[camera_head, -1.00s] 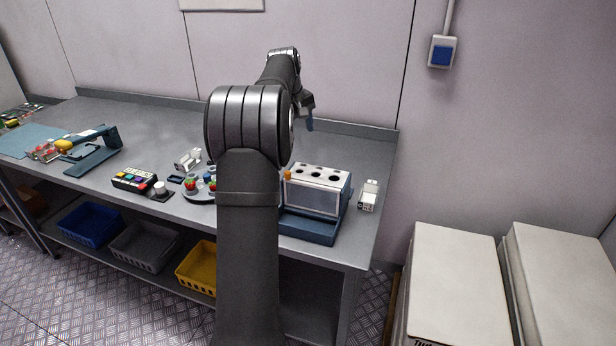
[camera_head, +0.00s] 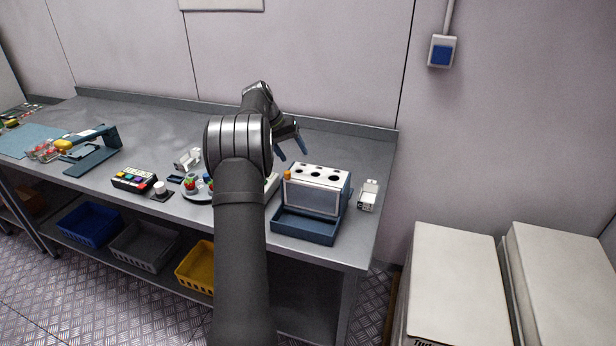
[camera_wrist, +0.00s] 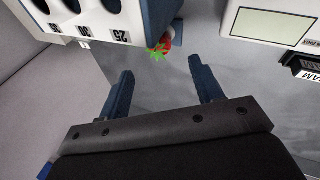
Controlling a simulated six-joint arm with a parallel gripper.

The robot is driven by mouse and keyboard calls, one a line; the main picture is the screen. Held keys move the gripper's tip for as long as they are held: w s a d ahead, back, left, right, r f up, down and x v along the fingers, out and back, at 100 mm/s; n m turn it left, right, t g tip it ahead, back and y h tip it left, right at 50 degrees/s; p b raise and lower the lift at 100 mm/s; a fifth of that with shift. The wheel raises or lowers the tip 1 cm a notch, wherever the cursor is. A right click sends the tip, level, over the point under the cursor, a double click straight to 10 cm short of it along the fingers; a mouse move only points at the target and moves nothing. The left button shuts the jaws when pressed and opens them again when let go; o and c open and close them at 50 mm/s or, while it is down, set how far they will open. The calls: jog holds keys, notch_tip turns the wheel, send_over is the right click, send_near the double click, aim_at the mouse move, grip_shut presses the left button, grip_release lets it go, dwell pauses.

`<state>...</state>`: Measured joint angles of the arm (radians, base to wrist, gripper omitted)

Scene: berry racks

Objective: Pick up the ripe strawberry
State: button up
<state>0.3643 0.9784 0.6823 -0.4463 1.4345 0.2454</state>
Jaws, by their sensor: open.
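A red strawberry with green leaves (camera_wrist: 160,49) shows in the wrist view, close to the corner of a white rack with round holes (camera_wrist: 98,22); whether it touches the rack I cannot tell. I cannot make out this berry for sure in the head view. My gripper (camera_wrist: 162,86) is open and empty, its two blue fingers apart, with the strawberry beyond the gap between them. In the head view my gripper (camera_head: 291,147) hangs above the bench, behind the rack (camera_head: 318,178).
A blue tray (camera_head: 303,227) lies in front of the rack. A plate (camera_head: 196,197) with red and green items is partly hidden by my arm. A white device with a pale screen (camera_wrist: 272,23) and a dark labelled block (camera_wrist: 308,67) are at the wrist view's right.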

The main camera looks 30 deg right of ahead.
jog(key=x, duration=1)
jog(key=shift+w+d+r, duration=0.15)
jog(key=shift+d, duration=0.05)
jog(key=c, duration=0.7)
